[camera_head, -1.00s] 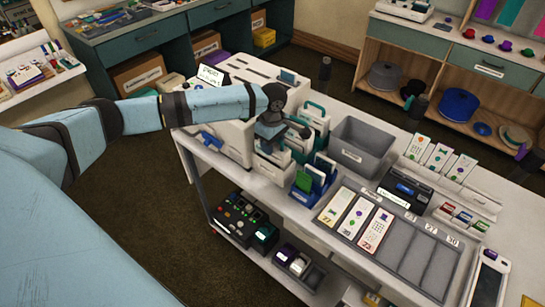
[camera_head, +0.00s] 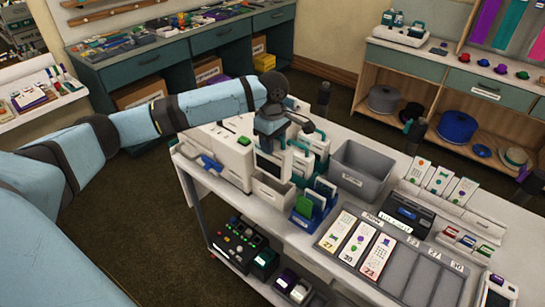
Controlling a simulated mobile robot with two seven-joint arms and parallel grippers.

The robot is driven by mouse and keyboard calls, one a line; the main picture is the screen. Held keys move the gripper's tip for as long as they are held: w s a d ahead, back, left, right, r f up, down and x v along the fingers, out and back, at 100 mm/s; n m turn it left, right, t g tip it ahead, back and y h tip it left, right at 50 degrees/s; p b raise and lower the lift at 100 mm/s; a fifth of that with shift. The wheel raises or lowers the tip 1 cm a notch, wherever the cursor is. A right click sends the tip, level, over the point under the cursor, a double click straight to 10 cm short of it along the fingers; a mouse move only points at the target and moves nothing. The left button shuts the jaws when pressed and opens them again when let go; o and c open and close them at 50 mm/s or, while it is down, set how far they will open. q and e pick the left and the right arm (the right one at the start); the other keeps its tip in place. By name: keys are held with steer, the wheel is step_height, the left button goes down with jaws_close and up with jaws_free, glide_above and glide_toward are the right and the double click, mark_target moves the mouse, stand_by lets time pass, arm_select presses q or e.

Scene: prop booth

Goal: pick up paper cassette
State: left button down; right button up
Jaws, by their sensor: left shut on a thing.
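My left gripper (camera_head: 269,138) is shut on a paper cassette (camera_head: 270,167), a white-edged piece with a dark flat face. The cassette hangs below the jaws, upright and slightly tilted, over a small grey holder (camera_head: 271,190) beside the white machine on the bench. The gripper hides its top edge. Similar white cases with teal handles (camera_head: 317,143) stand just right of it. My right gripper is not in view.
The white machine (camera_head: 226,150) stands close left. A blue holder (camera_head: 305,212) with green and blue cards is in front. A grey bin (camera_head: 360,168) and a sorting tray (camera_head: 400,270) with numbered cards lie right. The bench's lower shelf holds a black control box (camera_head: 238,247).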

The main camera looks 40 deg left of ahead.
arm_select(q)
step_height(320, 180, up, 10)
steer(key=shift+r, duration=0.1)
stand_by(0.5)
